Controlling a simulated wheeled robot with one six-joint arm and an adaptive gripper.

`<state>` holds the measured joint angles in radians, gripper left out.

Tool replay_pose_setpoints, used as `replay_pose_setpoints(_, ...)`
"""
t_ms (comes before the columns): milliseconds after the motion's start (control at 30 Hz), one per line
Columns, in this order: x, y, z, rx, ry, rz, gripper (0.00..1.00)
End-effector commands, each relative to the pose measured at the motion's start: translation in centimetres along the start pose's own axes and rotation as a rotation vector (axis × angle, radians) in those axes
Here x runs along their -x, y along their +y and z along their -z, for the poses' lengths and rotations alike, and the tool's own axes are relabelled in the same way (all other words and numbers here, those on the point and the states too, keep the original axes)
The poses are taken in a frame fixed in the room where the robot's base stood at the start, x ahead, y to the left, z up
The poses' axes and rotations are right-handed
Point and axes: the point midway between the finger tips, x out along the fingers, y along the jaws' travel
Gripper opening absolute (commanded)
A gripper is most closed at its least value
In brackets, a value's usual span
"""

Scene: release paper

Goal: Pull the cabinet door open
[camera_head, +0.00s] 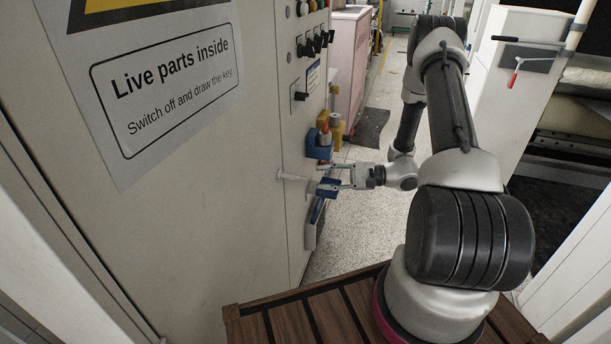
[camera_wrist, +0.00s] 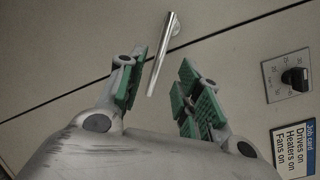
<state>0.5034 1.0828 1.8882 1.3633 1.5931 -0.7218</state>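The cabinet door (camera_head: 200,200) is the large pale panel with the "Live parts inside" sign, at the left of the head view; it looks shut. Its handle (camera_head: 292,176) is a short light metal bar near the door's right edge. In the wrist view the handle (camera_wrist: 163,55) stands at the top centre, slightly tilted. My gripper (camera_head: 328,178) is at the handle's free end in the head view. In the wrist view my gripper (camera_wrist: 160,92) has its green-padded fingers apart, with the handle's free end between or just beyond them. I cannot tell whether either pad touches it.
A control panel with a black knob (camera_wrist: 294,77) and a blue label (camera_wrist: 296,150) lies right of the door seam. A wooden slatted platform (camera_head: 320,315) is below; speckled floor (camera_head: 350,235) lies open beyond.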

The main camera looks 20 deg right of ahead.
Motion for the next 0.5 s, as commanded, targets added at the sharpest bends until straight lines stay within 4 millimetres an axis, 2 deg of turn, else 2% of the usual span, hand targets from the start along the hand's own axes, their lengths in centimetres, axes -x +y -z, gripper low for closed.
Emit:
replay_pose_setpoints(167, -1.1, 0.3, 0.7, -0.005, 0.007, 0.026, 0.35)
replay_pose_setpoints(500, -6.5, 0.2, 0.6, -0.006, 0.006, 0.023, 0.35)
